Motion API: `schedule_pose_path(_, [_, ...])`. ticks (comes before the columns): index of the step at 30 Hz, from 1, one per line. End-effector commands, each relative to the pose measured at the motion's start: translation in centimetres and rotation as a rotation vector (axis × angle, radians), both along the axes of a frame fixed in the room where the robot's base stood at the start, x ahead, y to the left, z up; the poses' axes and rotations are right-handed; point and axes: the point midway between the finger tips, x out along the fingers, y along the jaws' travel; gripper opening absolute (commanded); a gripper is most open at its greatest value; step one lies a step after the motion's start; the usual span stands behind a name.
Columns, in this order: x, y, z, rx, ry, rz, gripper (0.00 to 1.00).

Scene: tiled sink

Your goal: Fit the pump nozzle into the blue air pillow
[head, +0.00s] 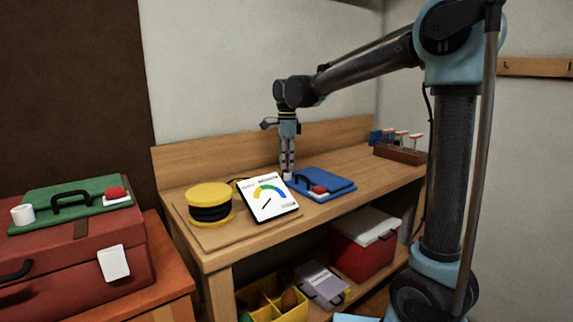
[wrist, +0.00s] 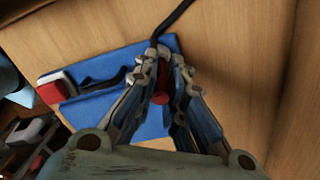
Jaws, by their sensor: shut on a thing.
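The blue air pillow (head: 335,180) lies flat on the wooden bench, with a black strap handle and a red-and-white fitting on it. It also shows in the wrist view (wrist: 82,72). A white port (head: 287,177) is at its left end in the head view. My gripper (head: 287,168) points straight down over that end. In the wrist view my gripper (wrist: 160,60) is shut on the red pump nozzle (wrist: 162,88), and a black hose (wrist: 175,18) runs off beyond the fingertips. The fingers hide the nozzle's tip; I cannot tell whether it is inside the port.
A yellow-and-black pump (head: 209,203) and a gauge panel (head: 267,197) stand left of the pillow. A wooden rack (head: 400,152) is at the back right. A green pillow (head: 75,203) lies on a red case (head: 90,262) at left. Bench right of the blue pillow is clear.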

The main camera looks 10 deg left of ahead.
Motion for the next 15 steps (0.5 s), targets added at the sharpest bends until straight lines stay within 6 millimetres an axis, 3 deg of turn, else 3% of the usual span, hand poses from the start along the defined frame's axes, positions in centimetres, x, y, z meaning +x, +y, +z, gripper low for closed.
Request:
schedule_pose_path(11, [0.0, -0.03, -0.59, 0.0, 0.0, 0.0, 0.0])
schedule_pose_path(12, [0.0, -0.03, -0.65, 0.0, 0.0, 0.0, 0.13])
schedule_pose_path(15, [-0.01, -0.03, -0.62, 0.0, 0.0, 0.0, 0.31])
